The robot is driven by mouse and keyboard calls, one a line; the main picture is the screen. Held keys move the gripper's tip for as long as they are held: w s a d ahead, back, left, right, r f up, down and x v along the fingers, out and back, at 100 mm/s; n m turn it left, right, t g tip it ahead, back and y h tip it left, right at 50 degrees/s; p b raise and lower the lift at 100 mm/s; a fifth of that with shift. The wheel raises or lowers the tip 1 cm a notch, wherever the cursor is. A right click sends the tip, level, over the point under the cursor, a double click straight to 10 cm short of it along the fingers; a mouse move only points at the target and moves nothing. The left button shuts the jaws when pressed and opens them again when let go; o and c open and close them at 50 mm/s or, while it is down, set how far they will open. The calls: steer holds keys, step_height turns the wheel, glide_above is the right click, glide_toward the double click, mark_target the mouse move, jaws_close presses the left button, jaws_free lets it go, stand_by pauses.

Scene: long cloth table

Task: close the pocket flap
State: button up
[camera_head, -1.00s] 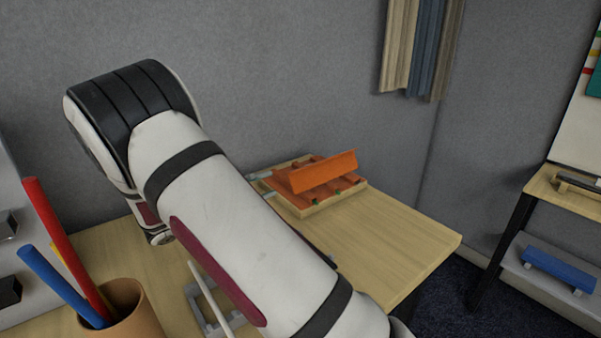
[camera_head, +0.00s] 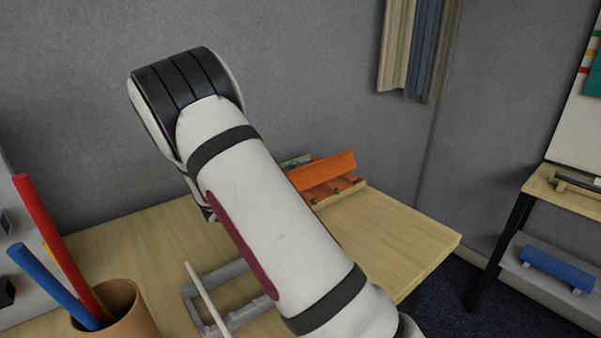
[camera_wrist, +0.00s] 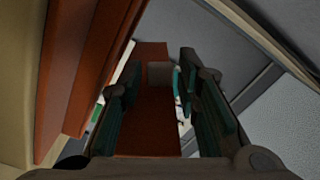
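The orange pocket flap (camera_head: 324,171) stands raised and tilted above a shallow wooden frame (camera_head: 345,194) with orange parts inside, at the back of the table. My arm covers the left part of this frame in the head view, and my gripper is hidden there behind the arm. In the wrist view my gripper (camera_wrist: 157,75) has its two dark green-padded fingers apart. A red-brown panel (camera_wrist: 150,120), which looks like the flap, shows between and beyond the fingers. I cannot tell whether a finger touches it.
A brown cup (camera_head: 123,312) with red, blue and yellow rods stands at the front left. A grey frame (camera_head: 187,292) lies on the wooden table (camera_head: 400,240) beside my arm. The table's right part is clear. Cloths hang on the back wall (camera_head: 410,50).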

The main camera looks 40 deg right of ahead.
jaws_close()
steer(key=shift+s+r, duration=0.1)
